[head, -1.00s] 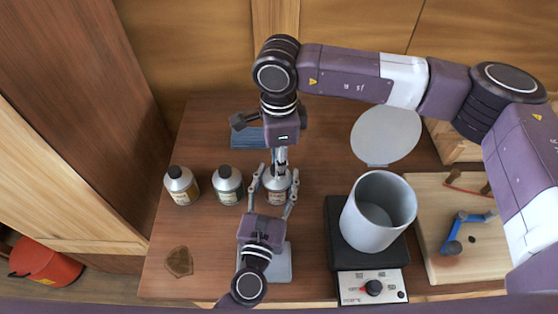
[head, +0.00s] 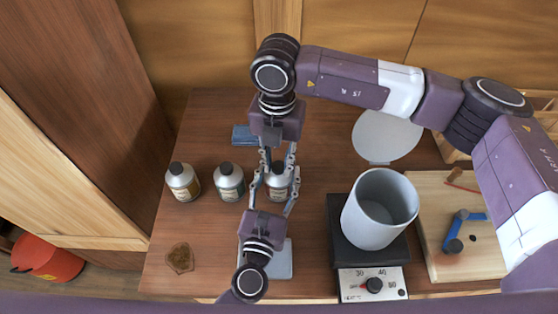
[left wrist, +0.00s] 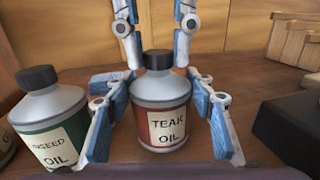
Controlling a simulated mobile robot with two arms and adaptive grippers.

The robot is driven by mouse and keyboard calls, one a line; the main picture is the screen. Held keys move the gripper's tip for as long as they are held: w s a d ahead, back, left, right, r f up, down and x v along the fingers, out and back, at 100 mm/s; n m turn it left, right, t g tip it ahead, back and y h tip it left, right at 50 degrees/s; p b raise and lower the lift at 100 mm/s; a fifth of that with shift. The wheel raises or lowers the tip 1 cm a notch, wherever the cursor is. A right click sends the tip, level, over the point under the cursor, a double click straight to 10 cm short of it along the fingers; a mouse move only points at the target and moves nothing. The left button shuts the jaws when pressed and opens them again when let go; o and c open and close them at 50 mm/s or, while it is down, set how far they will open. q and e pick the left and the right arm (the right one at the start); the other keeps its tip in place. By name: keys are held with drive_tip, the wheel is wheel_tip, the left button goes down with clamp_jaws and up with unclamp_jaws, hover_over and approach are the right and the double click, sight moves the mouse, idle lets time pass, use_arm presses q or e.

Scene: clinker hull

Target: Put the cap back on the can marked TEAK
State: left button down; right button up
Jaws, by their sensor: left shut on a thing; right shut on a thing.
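The TEAK can (head: 279,191), grey with a red label, stands upright on the table; its label faces the left wrist view (left wrist: 162,128). The black cap (head: 279,167) sits on top of the can, and in the left wrist view (left wrist: 157,60) it looks level; how tight it is I cannot tell. My left gripper (head: 275,182) is shut on the can's body from the front. My right gripper (head: 278,163) comes from above and is shut on the cap, one finger on each side.
A green-labelled can (head: 229,184), partly reading "SEED OIL", and a yellow-labelled can (head: 183,184) stand capped to the left. A grey pot (head: 368,235) sits on a hot plate (head: 333,225) at the right. A wooden board (head: 480,262) lies beyond it. A blue stack (head: 243,136) lies behind.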

drive_tip(key=m, duration=0.4)
drive_tip(key=shift+a, duration=0.15)
drive_tip(key=m, duration=0.3)
drive_tip(key=shift+w+m, duration=0.15)
drive_tip(key=shift+m, duration=0.25)
drive_tip(key=m, duration=0.5)
drive_tip(key=shift+w+m, duration=0.15)
drive_tip(key=shift+m, duration=0.25)
drive_tip(key=o, duration=0.7)
drive_tip(key=shift+r, duration=0.1)
drive_tip(key=shift+r, duration=2.15)
